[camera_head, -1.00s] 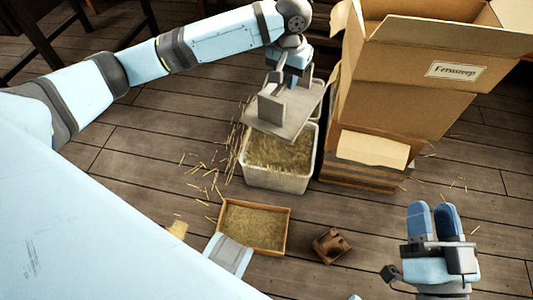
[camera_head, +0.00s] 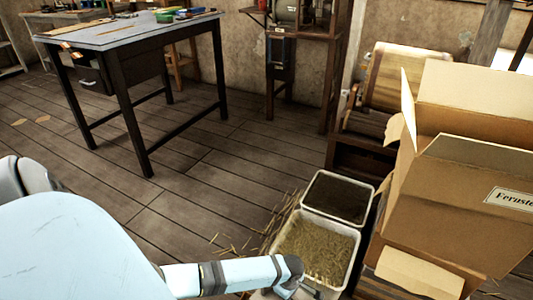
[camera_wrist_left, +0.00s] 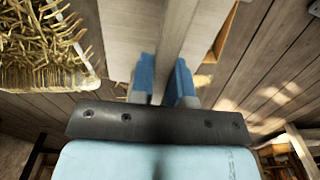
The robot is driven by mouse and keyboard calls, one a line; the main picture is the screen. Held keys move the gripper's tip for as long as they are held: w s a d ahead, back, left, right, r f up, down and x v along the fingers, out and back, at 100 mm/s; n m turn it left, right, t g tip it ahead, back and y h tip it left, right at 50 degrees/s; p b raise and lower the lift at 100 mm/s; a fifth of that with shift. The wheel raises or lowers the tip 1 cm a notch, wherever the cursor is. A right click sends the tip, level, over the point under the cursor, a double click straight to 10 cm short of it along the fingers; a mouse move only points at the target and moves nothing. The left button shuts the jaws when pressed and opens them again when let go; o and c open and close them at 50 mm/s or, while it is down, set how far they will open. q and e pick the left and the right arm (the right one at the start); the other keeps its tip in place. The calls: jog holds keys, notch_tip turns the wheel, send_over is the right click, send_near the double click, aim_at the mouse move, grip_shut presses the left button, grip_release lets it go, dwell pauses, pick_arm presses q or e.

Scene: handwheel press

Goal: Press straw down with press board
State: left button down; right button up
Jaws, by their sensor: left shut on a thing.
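The straw (camera_head: 312,252) fills a white bin (camera_head: 354,238) in the lower middle of the head view. Straw also shows at the upper left of the left wrist view (camera_wrist_left: 45,50). My left gripper (camera_wrist_left: 164,84) is shut on the upright grip of the grey press board (camera_wrist_left: 208,22), between its blue fingers. In the head view my left arm reaches in along the bottom edge, and its gripper end is mostly cut off in front of the bin. In the wrist view the board is beside the straw, not over it. My right gripper is out of view.
A second bin with dark contents (camera_head: 338,197) stands behind the straw bin. A tall open cardboard box (camera_head: 455,205) stands close on the right. A workbench (camera_head: 130,38) is at the back left. Loose straw lies on the floor left of the bins; the floor beyond is clear.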

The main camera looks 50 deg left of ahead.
pick_arm(q)
jog(key=s+a+f+n, duration=0.2)
jog(key=s+f+n, duration=0.1)
jog(key=s+f, duration=0.45)
notch_tip(320, 180, down, 9)
jog(key=b, duration=0.8)
jog(key=shift+s, duration=0.15)
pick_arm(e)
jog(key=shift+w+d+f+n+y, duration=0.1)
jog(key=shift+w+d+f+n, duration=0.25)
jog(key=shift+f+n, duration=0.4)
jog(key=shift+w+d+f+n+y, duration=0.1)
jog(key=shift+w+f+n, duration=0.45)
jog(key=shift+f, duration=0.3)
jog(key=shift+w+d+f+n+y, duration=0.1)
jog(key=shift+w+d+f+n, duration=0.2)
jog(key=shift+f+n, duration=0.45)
pick_arm(q)
jog(key=shift+d, duration=0.1)
jog(key=shift+f+b, duration=0.65)
jog(key=shift+f, duration=0.5)
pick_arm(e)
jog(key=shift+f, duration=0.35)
pick_arm(q)
jog(key=shift+f, duration=1.05)
